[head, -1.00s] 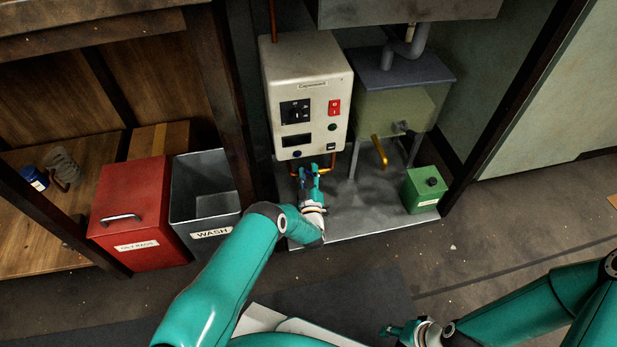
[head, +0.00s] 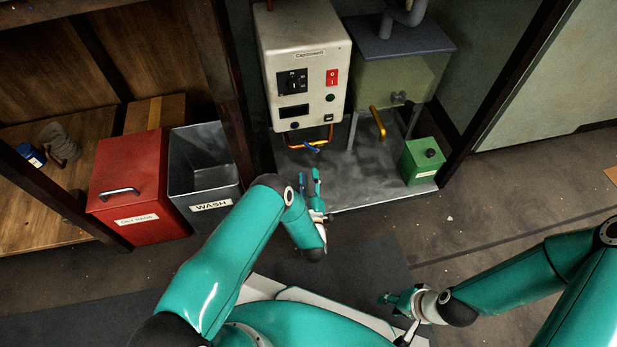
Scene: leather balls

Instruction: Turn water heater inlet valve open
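The white water heater (head: 312,58) hangs in the back alcove. Copper pipes come out of its underside. A small blue valve handle (head: 312,148) sits at the copper pipe just below the heater and lies at a slant. Its exact angle to the pipe is too small to tell. My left gripper (head: 317,178) is in front of and below the handle, apart from it, with its fingers pointing up toward the heater. Nothing shows between the fingers, but their gap is unclear. My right gripper (head: 386,298) is low at the right centre, away from the heater; its opening is unclear.
A greenish tank (head: 390,88) with a yellow-orange spout (head: 377,122) stands right of the heater. A green can (head: 423,163) sits on the metal tray (head: 365,190). A red bin (head: 125,190) and a grey wash bin (head: 203,170) stand at left. The floor in front is mostly clear.

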